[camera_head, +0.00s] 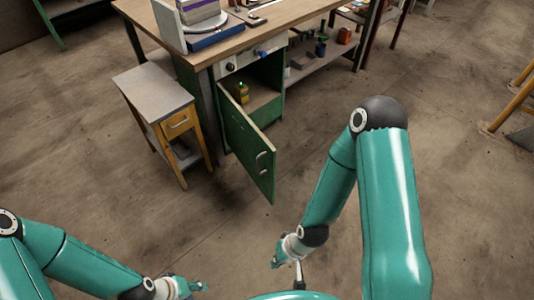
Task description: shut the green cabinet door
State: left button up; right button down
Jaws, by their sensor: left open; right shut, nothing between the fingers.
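The green cabinet door (243,143) stands wide open under the workbench, swung out toward me, with a pale handle (262,161) near its free edge. The green cabinet (271,110) behind it shows its inside, where a small yellow-green bottle (242,92) stands on a shelf. My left gripper (190,286) is open and empty at the bottom left of the view, well in front of the door. My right gripper (299,276) is shut and empty at the bottom middle, below the door in the picture and apart from it.
A small wooden side table (155,88) with a drawer stands left of the door. The workbench (240,43) carries a scale-like device and boxes. A lower shelf (318,62) holds several small items. The concrete floor between the grippers and door is clear.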

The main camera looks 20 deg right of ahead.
aim_at(256, 154)
jog(key=u, duration=0.1)
jog(key=i, duration=1)
jog(key=z, duration=0.1)
